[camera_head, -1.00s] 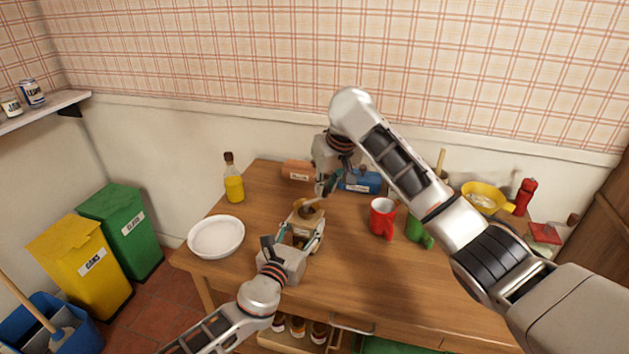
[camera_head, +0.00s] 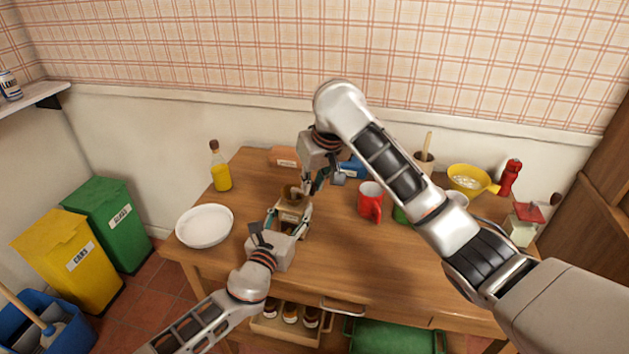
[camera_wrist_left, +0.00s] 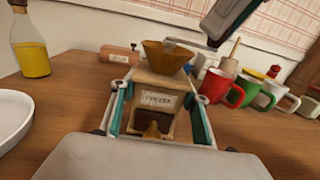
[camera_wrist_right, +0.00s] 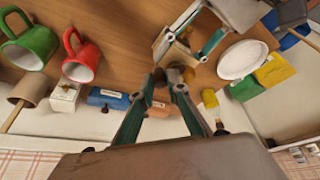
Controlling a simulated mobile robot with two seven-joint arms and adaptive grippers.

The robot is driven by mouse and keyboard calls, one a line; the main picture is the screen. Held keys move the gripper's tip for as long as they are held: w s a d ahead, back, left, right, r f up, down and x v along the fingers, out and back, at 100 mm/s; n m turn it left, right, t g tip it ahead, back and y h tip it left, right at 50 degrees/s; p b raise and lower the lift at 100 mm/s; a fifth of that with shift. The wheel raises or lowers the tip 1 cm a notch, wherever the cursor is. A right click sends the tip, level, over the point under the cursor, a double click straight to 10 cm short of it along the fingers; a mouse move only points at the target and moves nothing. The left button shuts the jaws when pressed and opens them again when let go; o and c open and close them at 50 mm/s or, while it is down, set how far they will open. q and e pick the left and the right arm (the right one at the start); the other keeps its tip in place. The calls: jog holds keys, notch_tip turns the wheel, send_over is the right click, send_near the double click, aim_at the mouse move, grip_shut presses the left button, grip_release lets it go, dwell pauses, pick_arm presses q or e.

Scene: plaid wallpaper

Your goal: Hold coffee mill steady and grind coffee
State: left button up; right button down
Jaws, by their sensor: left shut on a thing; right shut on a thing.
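The coffee mill (camera_head: 292,216) stands upright on the wooden table, with a light wooden body. Its label, brown bowl-shaped hopper (camera_wrist_left: 166,57) and drawer knob (camera_wrist_left: 152,131) show in the left wrist view. My left gripper (camera_head: 289,212) is shut on the mill's body, one finger along each side. My right gripper (camera_head: 307,188) is above the mill, beside the hopper, pointing down. In the right wrist view its fingertips close on a small brown knob (camera_wrist_right: 176,73) of the crank. The crank arm is mostly hidden.
A white plate (camera_head: 204,227) and an oil bottle (camera_head: 221,172) stand left of the mill. A red mug (camera_head: 370,201) stands to the right, with a green mug (camera_wrist_right: 30,46) near it. A yellow bowl (camera_head: 465,182) is farther right. Bare table lies in front.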

aim_at(292, 190)
jog(key=s+a, duration=0.1)
jog(key=a, duration=0.2)
jog(key=s+a, duration=0.1)
jog(key=shift+s+a, duration=0.3)
jog(key=c, duration=1.9)
grip_release()
jog(key=shift+w+a, duration=0.1)
jog(key=shift+a, duration=0.15)
jog(key=shift+d, duration=0.1)
jog(key=v, duration=1.2)
